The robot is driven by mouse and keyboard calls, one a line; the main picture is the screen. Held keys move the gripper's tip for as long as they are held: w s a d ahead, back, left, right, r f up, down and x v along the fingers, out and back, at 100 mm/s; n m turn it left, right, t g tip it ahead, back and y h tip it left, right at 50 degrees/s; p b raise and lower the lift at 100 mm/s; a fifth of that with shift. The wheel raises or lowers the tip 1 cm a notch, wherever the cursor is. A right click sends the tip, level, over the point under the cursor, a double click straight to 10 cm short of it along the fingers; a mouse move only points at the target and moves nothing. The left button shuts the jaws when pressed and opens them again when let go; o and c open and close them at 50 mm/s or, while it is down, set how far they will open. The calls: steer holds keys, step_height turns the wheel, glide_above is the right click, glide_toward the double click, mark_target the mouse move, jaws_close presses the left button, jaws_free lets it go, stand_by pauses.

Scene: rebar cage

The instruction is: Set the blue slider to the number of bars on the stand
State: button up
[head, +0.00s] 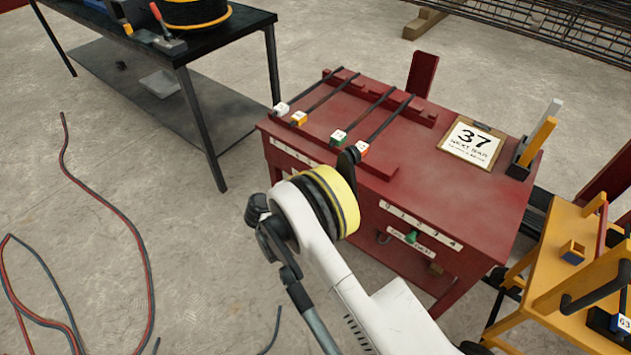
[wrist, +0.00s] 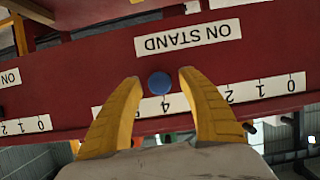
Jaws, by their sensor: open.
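In the wrist view, which is upside down, the blue slider (wrist: 160,83) is a round knob on a red panel, level with the 4 on its white number scale (wrist: 262,90). The label "ON STAND" (wrist: 188,39) is on the other side of the knob. My gripper (wrist: 158,80) is open, with one yellow finger on each side of the knob and a small gap on both sides. In the head view my arm hides the gripper and this slider. Several dark bars with coloured number tags (head: 338,137) lie across the red cabinet top (head: 440,190). A yellow stand (head: 560,232) is partly in view at right and holds a dark bar tagged 63 (head: 622,323).
A clipboard reading 37 (head: 472,142) lies on the cabinet. A green knob (head: 411,237) sits on another scale on its front. A dark workbench (head: 170,45) stands at the upper left. Red and dark cables (head: 125,225) lie on the floor at left.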

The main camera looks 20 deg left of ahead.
steer(key=v, duration=1.1)
steer(key=shift+s+a, duration=0.2)
steer(key=shift+s, duration=0.15)
steer(key=shift+r, duration=0.15)
steer(key=w+d+r+n+g+y, duration=0.1)
steer(key=w+d+r+g, duration=0.1)
steer(key=d+r, duration=0.85)
steer(key=w+d+r+n+g, duration=0.1)
steer(key=w+d+r+g, duration=0.15)
steer(key=d+r, duration=0.85)
steer(key=s+d+r+n+y, duration=0.1)
steer(key=s+d+r+y, duration=0.1)
steer(key=s+d, duration=0.8)
steer(key=s+d+r+n+y, duration=0.1)
steer(key=s+d+r+y, duration=0.1)
steer(key=s+d, duration=0.8)
steer(key=s+r, duration=0.1)
steer(key=s, duration=0.2)
steer(key=shift+s+d+r+g, duration=0.3)
steer(key=shift+s+d+g, duration=0.05)
